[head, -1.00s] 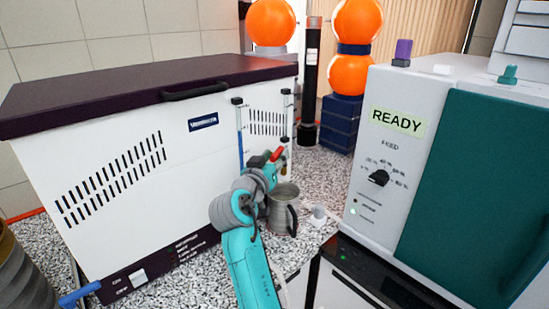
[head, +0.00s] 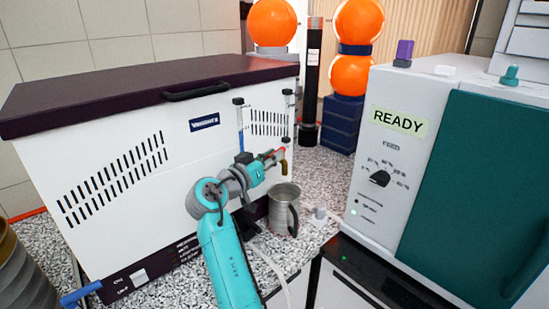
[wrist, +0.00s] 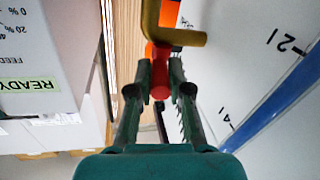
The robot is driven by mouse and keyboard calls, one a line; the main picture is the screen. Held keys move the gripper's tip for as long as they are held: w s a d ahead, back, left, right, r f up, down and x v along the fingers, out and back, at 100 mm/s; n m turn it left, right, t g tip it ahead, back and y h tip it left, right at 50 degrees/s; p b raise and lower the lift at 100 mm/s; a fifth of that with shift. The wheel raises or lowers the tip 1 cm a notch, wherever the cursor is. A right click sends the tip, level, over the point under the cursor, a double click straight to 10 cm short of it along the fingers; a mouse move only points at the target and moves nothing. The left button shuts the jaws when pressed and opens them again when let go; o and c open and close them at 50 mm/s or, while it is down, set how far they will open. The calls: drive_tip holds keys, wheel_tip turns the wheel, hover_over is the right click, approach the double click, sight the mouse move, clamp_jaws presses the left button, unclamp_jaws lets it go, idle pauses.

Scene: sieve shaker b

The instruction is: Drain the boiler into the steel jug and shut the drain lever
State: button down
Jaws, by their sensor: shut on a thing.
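The boiler (head: 90,150) is the white box with a dark lid on the left. Its brass drain spout (head: 285,167) is on its right end and also shows in the wrist view (wrist: 185,38). The red drain lever (wrist: 160,88) lies between my fingertips. My gripper (wrist: 161,74) is shut on the lever; in the head view my gripper (head: 270,160) is just left of the spout. The steel jug (head: 281,208) stands upright on the counter below the spout, its handle to the right. I cannot see its contents or any stream.
A sight tube (head: 240,138) with blue liquid stands on the boiler front, close to my gripper. A grey and green machine (head: 390,155) reading READY stands to the right. A small pale knob-like thing (head: 320,213) is right of the jug. Speckled counter (head: 328,172) is clear behind the jug.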

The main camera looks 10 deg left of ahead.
drive_tip(key=shift+w+a+m+g+h, duration=0.15)
drive_tip(key=shift+m+g+h, duration=0.35)
drive_tip(key=shift+h, duration=0.4)
drive_tip(key=c, duration=1.1)
unclamp_jaws()
wheel_tip(320, 180, up, 10)
drive_tip(key=shift+f, duration=0.1)
